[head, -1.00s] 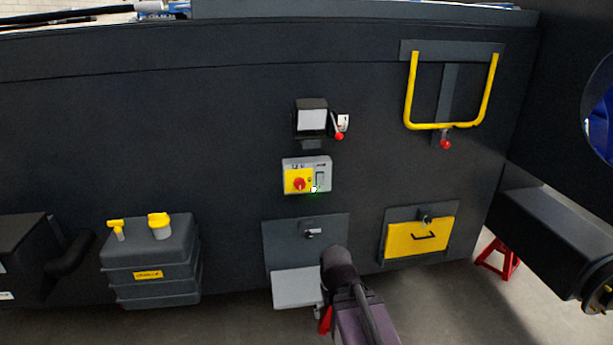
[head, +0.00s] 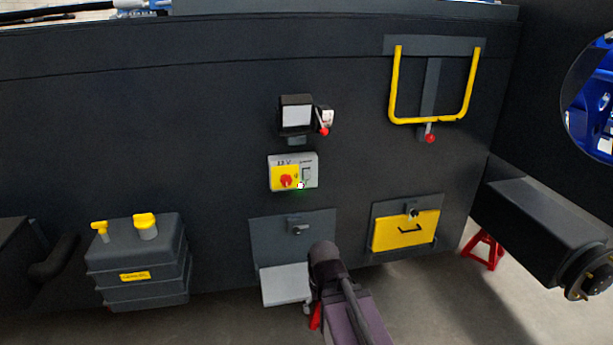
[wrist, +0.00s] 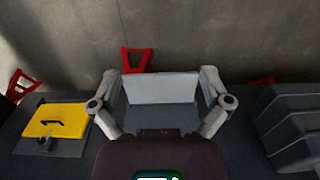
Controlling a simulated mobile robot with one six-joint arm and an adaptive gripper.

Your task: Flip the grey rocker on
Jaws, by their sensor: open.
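The grey rocker (head: 306,175) is a small upright switch on the right half of a grey and yellow control box (head: 293,158) in the head view. A red rotary knob (head: 286,181) sits left of it on the yellow plate. Which way the rocker is tipped is too small to tell. My gripper (wrist: 159,75) is open and empty in the wrist view, its two grey fingers spread wide. In the head view it is mostly hidden behind my arm, low and below the control box. The wrist view does not show the rocker.
A dark panel with an open light flap (head: 286,285) lies below the box. A red-tipped lever (head: 323,131) is above it. A yellow hatch (head: 405,231) and yellow U-shaped bar (head: 395,85) are to the right, a dark tank (head: 140,272) to the left.

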